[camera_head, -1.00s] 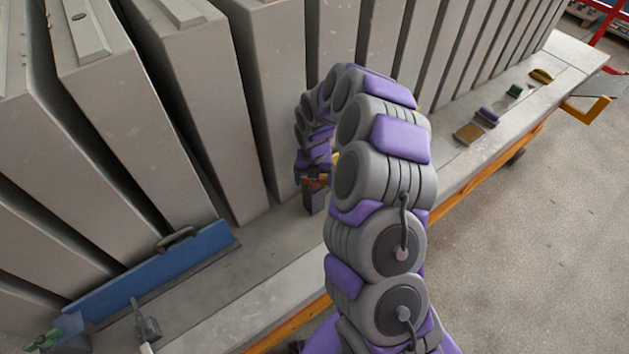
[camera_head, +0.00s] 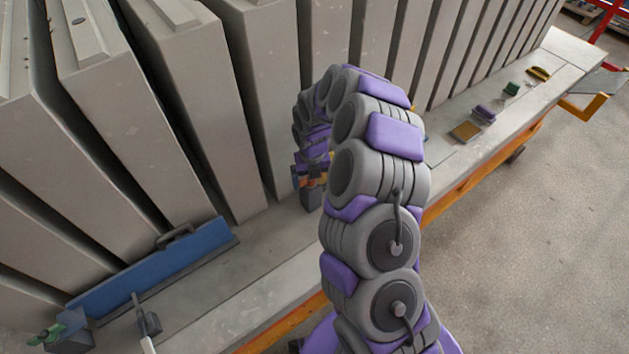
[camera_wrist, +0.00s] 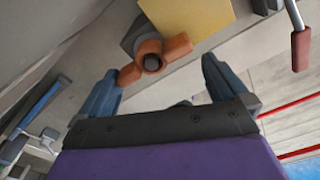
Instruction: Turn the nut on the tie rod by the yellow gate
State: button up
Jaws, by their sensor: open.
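The nut (camera_wrist: 149,62) is an orange-brown wing nut around the dark round end of the tie rod (camera_wrist: 151,62) in the wrist view. One wing points right and up, the other left and down. The yellow gate (camera_wrist: 190,14) is a flat plate just behind it. My gripper (camera_wrist: 160,68) is open, with a blue-grey finger on each side of the nut. The left finger is close to the lower-left wing; I cannot tell whether they touch. The right finger stands clear. In the head view my gripper (camera_head: 308,178) is small and partly hidden by my arm.
Tall grey panels (camera_head: 195,110) stand in a row behind the ledge (camera_head: 220,305). A blue bar (camera_head: 150,268) with a handle lies at left. A tan block (camera_head: 466,131) and small purple, green and yellow pieces lie at right. A lever with a red-brown grip (camera_wrist: 301,48) hangs upper right.

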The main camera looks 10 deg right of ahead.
aim_at(312, 184)
notch_tip(312, 184, up, 18)
jog(key=p, duration=0.1)
jog(key=shift+w+t, duration=0.3)
jog(key=shift+w, duration=0.1)
jog(key=shift+f, duration=0.15)
jog(key=shift+c, duration=0.3)
